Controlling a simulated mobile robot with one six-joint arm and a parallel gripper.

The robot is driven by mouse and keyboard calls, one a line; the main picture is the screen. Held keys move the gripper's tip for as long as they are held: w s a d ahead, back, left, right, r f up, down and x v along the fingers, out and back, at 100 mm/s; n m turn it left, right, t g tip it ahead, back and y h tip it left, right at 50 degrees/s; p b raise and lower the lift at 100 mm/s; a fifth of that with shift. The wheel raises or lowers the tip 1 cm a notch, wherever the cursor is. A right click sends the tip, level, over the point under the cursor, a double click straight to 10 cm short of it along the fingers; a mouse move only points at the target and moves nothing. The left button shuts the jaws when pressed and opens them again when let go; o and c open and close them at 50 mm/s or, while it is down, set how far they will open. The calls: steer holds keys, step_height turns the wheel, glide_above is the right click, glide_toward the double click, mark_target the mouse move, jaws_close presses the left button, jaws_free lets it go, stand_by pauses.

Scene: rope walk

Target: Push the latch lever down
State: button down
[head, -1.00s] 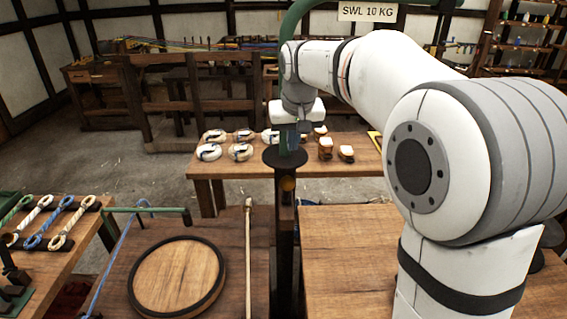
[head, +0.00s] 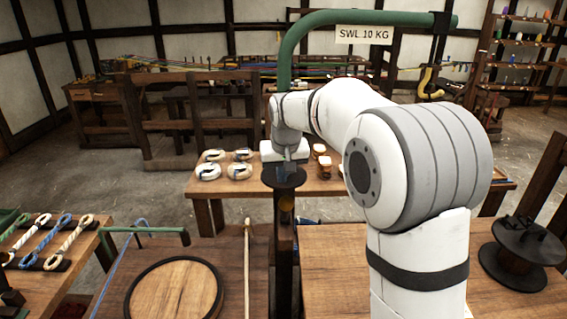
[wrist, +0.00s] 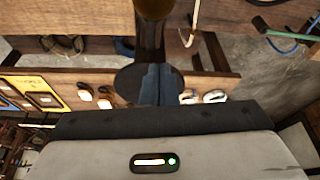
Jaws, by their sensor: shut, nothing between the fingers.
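My gripper (head: 287,168) is shut and empty, pointing down at the dark round plate (head: 272,180) on top of an upright dark post (head: 284,245). In the wrist view the shut bluish fingers (wrist: 155,72) overlap the plate (wrist: 128,82); I cannot tell whether they touch it. A brownish rounded knob (head: 286,203) sits on the post below the plate and shows large at the top of the wrist view (wrist: 153,8). I cannot tell for certain which part is the latch lever; this knob may belong to it.
A green arched pipe (head: 350,18) carries an "SWL 10 KG" sign (head: 364,35). A round wooden lid (head: 175,290) and pale rod (head: 247,270) are left of the post; a green bar (head: 160,231) is farther left. A black reel (head: 522,250) stands right. Rope coils (head: 208,172) lie behind.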

steer(key=s+f, duration=0.2)
steer(key=shift+s+d+f+p, duration=0.2)
steer(key=shift+s+f+p, duration=0.1)
steer(key=shift+p, duration=0.1)
steer(key=shift+s+f, duration=0.15)
steer(key=shift+f, duration=0.05)
